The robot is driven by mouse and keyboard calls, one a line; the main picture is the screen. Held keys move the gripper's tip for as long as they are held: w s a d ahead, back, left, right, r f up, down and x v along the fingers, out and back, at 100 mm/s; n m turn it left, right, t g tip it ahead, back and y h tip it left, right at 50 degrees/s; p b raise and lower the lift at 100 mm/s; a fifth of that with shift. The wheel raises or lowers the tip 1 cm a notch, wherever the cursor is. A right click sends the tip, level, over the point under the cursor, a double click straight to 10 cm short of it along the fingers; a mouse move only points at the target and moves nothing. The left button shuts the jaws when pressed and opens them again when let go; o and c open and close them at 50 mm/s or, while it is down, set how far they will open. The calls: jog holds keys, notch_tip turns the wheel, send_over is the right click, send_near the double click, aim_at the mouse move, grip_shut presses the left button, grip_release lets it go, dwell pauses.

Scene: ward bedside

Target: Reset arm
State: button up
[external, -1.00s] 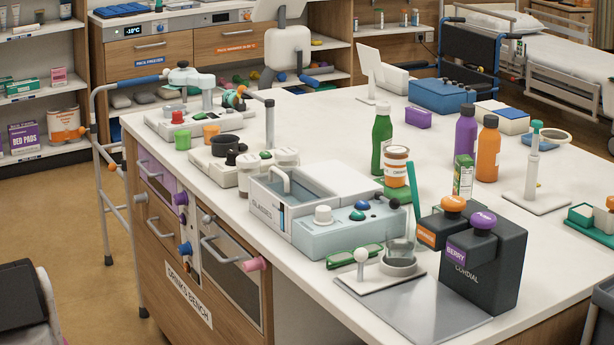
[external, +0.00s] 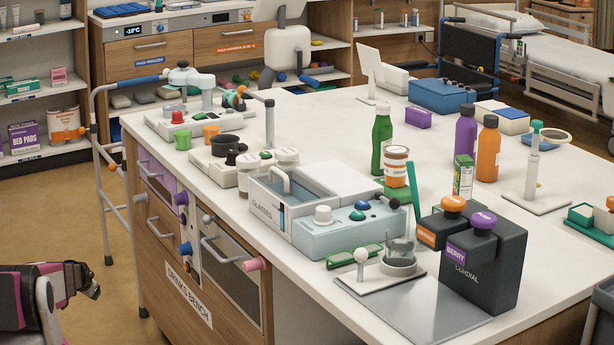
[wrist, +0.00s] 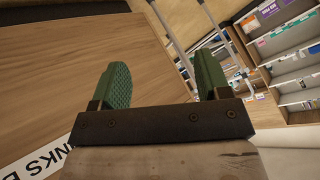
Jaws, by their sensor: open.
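My gripper (external: 92,281) shows at the lower left of the external view, in front of the drinks bench and below its top. In the wrist view, its two green ribbed fingers (wrist: 160,82) stand wide apart with nothing between them. The bench's wooden front (wrist: 60,60) and part of its white label fill the left of the wrist view. No object is held.
The drinks bench (external: 345,108) carries bottles, a cordial dispenser (external: 484,262), a glasses box and several appliances. Drawer and door handles stick out of its front. A walking frame (external: 103,190) stands at its left end. Open floor (external: 60,215) lies left of the bench.

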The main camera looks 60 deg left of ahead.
jog(key=w+d+r+m+h, duration=0.1)
jog(key=w+d+m+h, duration=0.15)
jog(key=w+d, duration=0.7)
jog(key=w+d+r+m+h, duration=0.1)
jog(key=w+d+m, duration=0.3)
jog(key=d, duration=1.1)
jog(key=w+d+r+m+h, duration=0.2)
jog(key=w+d, duration=0.6)
jog(key=d, duration=0.5)
jog(key=d+r+g+h, duration=0.1)
jog(key=d+r, duration=0.2)
jog(key=d, duration=1.1)
jog(key=d+r+g+h, duration=0.1)
jog(key=d+r, duration=0.2)
jog(key=d, duration=1.2)
jog(key=d+r+g+h, duration=0.1)
jog(key=d+r, duration=0.3)
jog(key=d, duration=1)
jog(key=shift+d+n, duration=0.15)
jog(key=shift+n, duration=0.3)
